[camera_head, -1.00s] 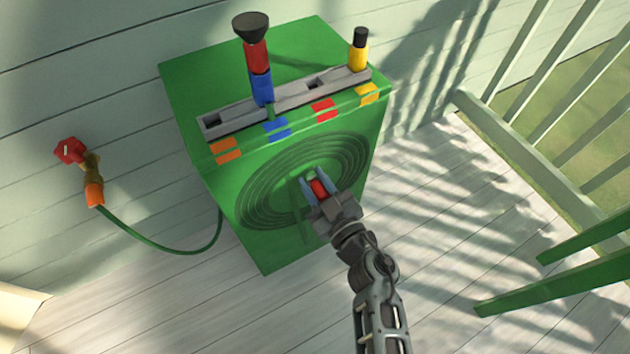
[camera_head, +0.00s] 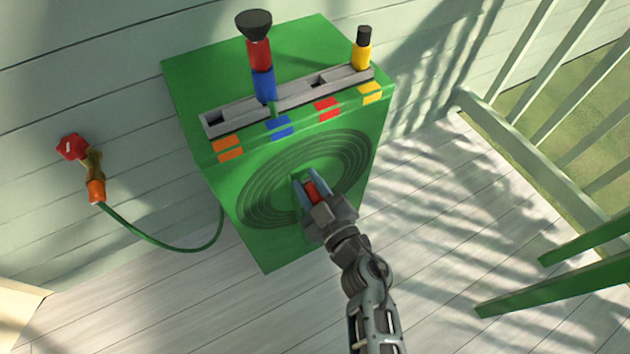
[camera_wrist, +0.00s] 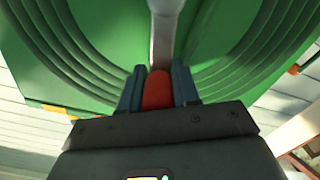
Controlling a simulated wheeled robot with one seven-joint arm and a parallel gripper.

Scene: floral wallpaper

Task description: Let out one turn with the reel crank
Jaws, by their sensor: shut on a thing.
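A green hose reel box (camera_head: 270,240) stands on the deck against the wall, with concentric ring grooves on its front. My gripper (camera_head: 309,184) is in front of the rings, shut on the red crank handle (camera_head: 315,189). In the wrist view the red handle (camera_wrist: 158,90) sits between both fingers of my gripper (camera_wrist: 158,86). A grey crank arm (camera_wrist: 165,30) runs up from it across the green face. The crank's hub cannot be made out in the head view.
The box top has a grey slotted rail (camera_head: 290,98) with a red-and-blue nozzle (camera_head: 260,60) and a yellow one (camera_head: 361,50). A wall tap (camera_head: 85,158) at left feeds a green hose (camera_head: 140,236). A pale railing (camera_head: 540,160) and green slats (camera_head: 560,285) stand at right.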

